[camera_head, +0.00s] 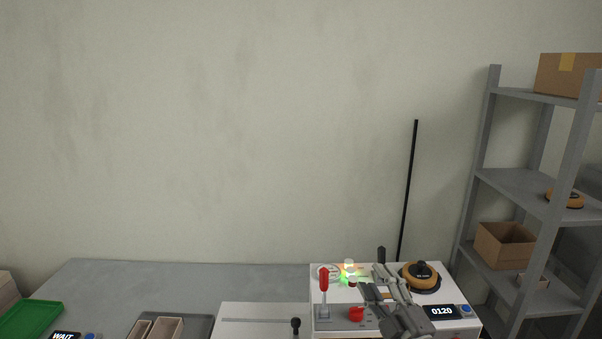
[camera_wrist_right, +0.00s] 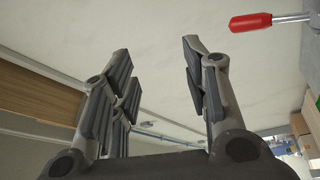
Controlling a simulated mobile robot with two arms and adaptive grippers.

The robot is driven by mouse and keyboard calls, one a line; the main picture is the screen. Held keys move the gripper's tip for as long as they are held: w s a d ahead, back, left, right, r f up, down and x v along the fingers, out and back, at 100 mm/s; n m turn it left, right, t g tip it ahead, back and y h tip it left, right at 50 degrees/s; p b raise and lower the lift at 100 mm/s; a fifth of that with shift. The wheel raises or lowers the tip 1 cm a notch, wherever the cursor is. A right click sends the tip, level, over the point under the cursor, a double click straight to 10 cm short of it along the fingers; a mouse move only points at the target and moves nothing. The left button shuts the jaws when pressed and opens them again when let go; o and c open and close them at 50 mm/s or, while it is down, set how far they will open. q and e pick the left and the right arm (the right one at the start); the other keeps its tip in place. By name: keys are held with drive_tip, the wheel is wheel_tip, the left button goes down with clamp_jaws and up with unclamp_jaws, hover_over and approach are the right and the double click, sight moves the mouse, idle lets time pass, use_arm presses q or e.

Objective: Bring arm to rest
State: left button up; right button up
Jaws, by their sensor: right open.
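My right gripper (camera_head: 376,282) is in front of the white machine on the right of the bench in the head view. In the right wrist view the same gripper (camera_wrist_right: 158,70) has its fingers spread apart with nothing between them. A red-handled lever (camera_head: 323,280) stands upright on the machine, left of the gripper and apart from it. Its red handle also shows at the upper right of the right wrist view (camera_wrist_right: 250,21). My left gripper is in neither view.
A grey shelf (camera_head: 525,185) with cardboard boxes stands right. A green tray (camera_head: 30,318) lies far left.

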drive_tip(key=s+d+f+m+g+h, duration=0.25)
drive_tip(key=s+f+m+g, duration=0.2)
drive_tip(key=s+f, duration=0.3)
drive_tip(key=s+d+f+m+g+h, duration=0.2)
drive_tip(key=s+f+m+g+h, duration=0.15)
drive_tip(key=s+f+m, duration=0.45)
drive_tip(key=s+f+m+g, duration=0.1)
drive_tip(key=s+f+g, duration=0.3)
drive_tip(key=s, duration=0.7)
drive_tip(key=s+f+m+g, duration=0.1)
drive_tip(key=s+f+g, duration=0.3)
drive_tip(key=s, duration=0.6)
wheel_tip(320, 180, down, 38)
drive_tip(key=s+g+b, duration=0.1)
drive_tip(key=s+b, duration=0.1)
drive_tip(key=b, duration=1)
drive_tip(key=s+f+b, duration=0.3)
drive_tip(key=s+f, duration=0.2)
drive_tip(key=f, duration=0.3)
drive_tip(key=s+d+f+g+b, duration=0.1)
drive_tip(key=s+f+b, duration=0.2)
drive_tip(key=f, duration=0.6)
drive_tip(key=s+d+f+b, duration=0.1)
drive_tip(key=s+f+b, duration=0.2)
drive_tip(key=s+f, duration=0.5)
drive_tip(key=shift+d+f+g, duration=0.25)
drive_tip(key=shift+f+g, duration=0.05)
